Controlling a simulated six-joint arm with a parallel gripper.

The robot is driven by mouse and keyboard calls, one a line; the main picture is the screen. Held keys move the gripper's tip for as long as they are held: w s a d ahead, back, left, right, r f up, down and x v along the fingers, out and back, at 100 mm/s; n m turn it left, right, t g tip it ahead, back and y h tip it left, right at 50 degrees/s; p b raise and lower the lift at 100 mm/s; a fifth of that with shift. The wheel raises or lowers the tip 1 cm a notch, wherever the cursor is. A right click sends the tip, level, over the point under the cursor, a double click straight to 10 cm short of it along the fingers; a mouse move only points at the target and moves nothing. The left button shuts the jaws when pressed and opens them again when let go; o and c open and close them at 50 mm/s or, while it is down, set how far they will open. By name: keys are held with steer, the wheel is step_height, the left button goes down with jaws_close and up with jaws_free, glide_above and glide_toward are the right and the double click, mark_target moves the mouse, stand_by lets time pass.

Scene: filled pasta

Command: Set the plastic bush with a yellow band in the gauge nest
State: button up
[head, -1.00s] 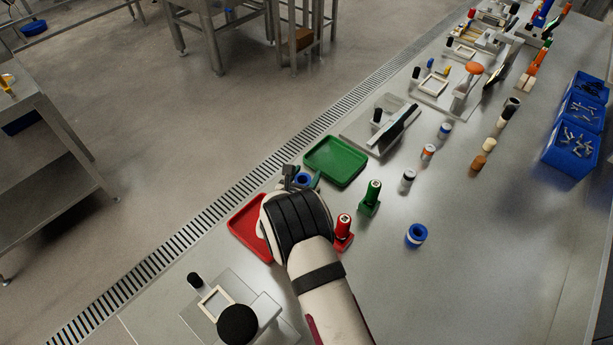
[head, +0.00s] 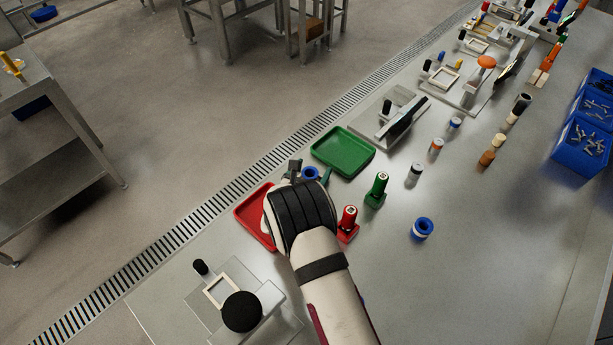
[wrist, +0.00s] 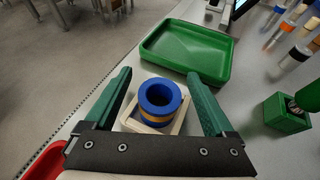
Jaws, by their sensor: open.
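The blue plastic bush with a yellow band (wrist: 160,97) stands upright inside the cream square frame of the gauge nest (wrist: 146,127) in the wrist view. The band shows just above the frame; I cannot tell how deep the bush sits. My gripper (wrist: 159,77) is open, with one green finger on each side of the bush and a visible gap to each. In the head view, the bush (head: 311,173) shows beyond my gripper (head: 311,171), and my wrist hides the nest.
A green tray (wrist: 150,58) lies just beyond the nest, and a red tray (head: 243,217) lies to the left. Red (head: 348,220) and green (head: 377,188) posts stand to the right.

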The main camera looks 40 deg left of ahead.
steer(key=v, duration=1.1)
steer(key=shift+w, duration=0.1)
